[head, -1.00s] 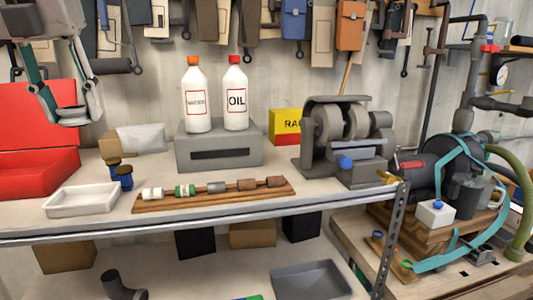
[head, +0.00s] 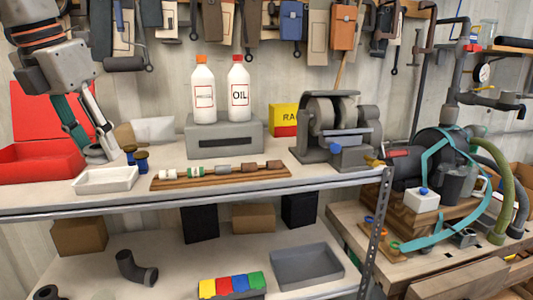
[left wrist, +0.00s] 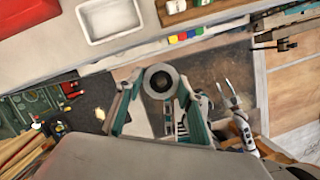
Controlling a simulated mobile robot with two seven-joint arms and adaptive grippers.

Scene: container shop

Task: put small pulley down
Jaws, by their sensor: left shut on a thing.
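My left gripper (head: 99,147) points down at the left of the bench, in front of the red case. In the left wrist view it is shut on the small pulley (left wrist: 160,80), a grey round piece with a dark centre, held between the teal fingers. In the head view the pulley is mostly lost between the fingertips, and I cannot tell whether it touches the bench. In the left wrist view a pale pronged shape at the right may be my right gripper (left wrist: 226,98); its state is unclear.
The open red case (head: 40,163) is at the left. A wooden rack of rollers (head: 216,178), grey box (head: 225,142) with two bottles and a grey machine (head: 335,130) fill the bench rightward.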

